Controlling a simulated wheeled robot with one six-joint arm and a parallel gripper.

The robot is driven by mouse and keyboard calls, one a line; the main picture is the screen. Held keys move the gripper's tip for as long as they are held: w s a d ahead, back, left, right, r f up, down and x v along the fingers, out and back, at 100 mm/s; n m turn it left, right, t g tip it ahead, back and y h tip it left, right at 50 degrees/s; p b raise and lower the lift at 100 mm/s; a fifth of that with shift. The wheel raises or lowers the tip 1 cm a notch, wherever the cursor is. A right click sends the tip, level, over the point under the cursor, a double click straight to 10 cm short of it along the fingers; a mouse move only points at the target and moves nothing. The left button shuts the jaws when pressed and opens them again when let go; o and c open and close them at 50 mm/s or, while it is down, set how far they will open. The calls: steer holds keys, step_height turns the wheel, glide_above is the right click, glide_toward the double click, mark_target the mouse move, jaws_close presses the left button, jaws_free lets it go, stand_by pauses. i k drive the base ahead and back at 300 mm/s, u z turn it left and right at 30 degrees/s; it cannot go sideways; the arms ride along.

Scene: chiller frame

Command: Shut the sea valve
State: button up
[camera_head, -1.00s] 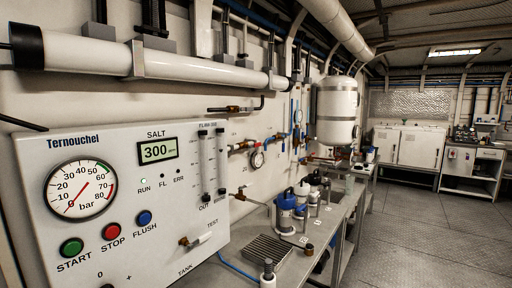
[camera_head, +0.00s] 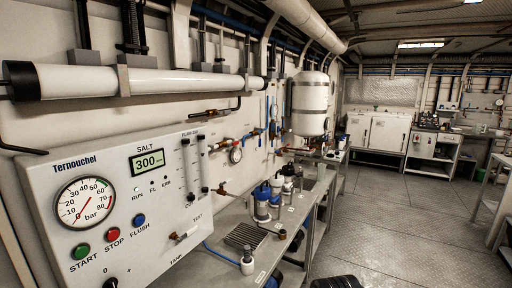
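I cannot tell from any label which fitting is the sea valve. Several valves and pipe fittings show on the left wall. A brass fitting with red parts (camera_head: 221,145) sits beside a small round gauge (camera_head: 236,155). A brass valve on a thin pipe (camera_head: 224,190) sits lower, right of the control panel (camera_head: 60,178). Another brass fitting (camera_head: 205,114) is higher up, under the large white tube. More small fittings (camera_head: 290,150) show farther along, near the white tank. My gripper is not in view.
A steel bench (camera_head: 235,214) with blue-and-white pumps (camera_head: 263,199) runs along the left wall. A white tank (camera_head: 309,103) hangs above it. A black object (camera_head: 338,283) is cut off at the bottom edge. The metal floor (camera_head: 400,215) on the right is mostly open.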

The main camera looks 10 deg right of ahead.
mark_target(236, 142)
steer(key=z, duration=0.35)
steer(key=k, duration=0.8)
steer(key=z, duration=0.9)
steer(key=i, duration=1.7)
steer(key=u, duration=0.5)
steer(key=i, duration=0.95)
steer(key=u, duration=0.75)
